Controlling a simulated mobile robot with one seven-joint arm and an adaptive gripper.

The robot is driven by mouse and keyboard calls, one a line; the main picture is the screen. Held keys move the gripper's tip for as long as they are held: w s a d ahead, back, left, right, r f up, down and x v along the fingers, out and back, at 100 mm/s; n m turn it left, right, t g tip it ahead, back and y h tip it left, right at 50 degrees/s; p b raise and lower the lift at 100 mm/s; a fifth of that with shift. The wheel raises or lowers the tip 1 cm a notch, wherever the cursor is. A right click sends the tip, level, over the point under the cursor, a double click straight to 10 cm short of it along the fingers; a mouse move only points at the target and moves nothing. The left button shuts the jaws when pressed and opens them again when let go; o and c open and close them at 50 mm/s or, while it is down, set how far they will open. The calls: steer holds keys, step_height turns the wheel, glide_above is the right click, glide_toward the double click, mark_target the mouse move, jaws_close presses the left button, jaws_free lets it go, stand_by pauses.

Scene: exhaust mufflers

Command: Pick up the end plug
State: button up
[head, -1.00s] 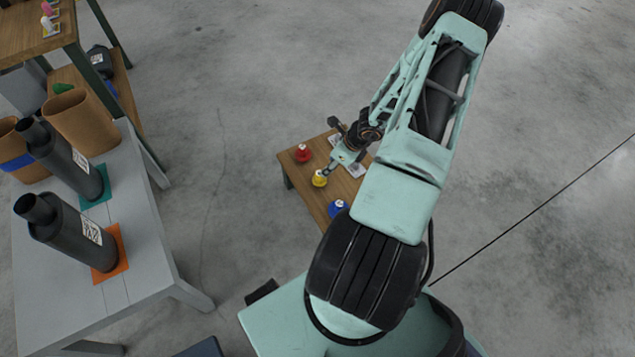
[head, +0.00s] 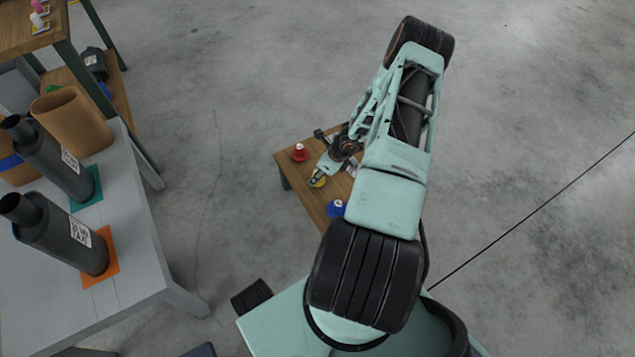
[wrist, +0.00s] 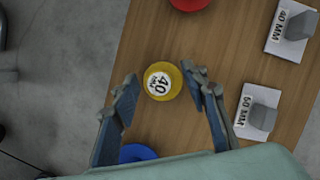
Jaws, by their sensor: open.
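Three end plugs stand on a small wooden table (head: 318,214). The yellow plug (wrist: 162,93) has a white top marked 40 MM and is near the middle of the wrist view. In the head view the yellow plug (head: 319,183) is mostly hidden under my gripper (head: 316,178). In the wrist view my gripper (wrist: 161,76) is open, with one finger to each side of the yellow plug. Height above the plug is hard to judge. The red plug (head: 300,153) is at the table's far left. The blue plug (head: 337,209) is nearer my base and partly hidden in the wrist view.
A grey block on a 40 MM card (wrist: 291,32) and another on a second card (wrist: 257,111) lie right of the plugs. A grey table (head: 140,243) at left holds two dark mufflers (head: 68,240) and brown containers (head: 72,122). Open floor surrounds the wooden table.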

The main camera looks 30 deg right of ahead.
jaws_close()
steer(key=shift+r, duration=0.1)
stand_by(0.3)
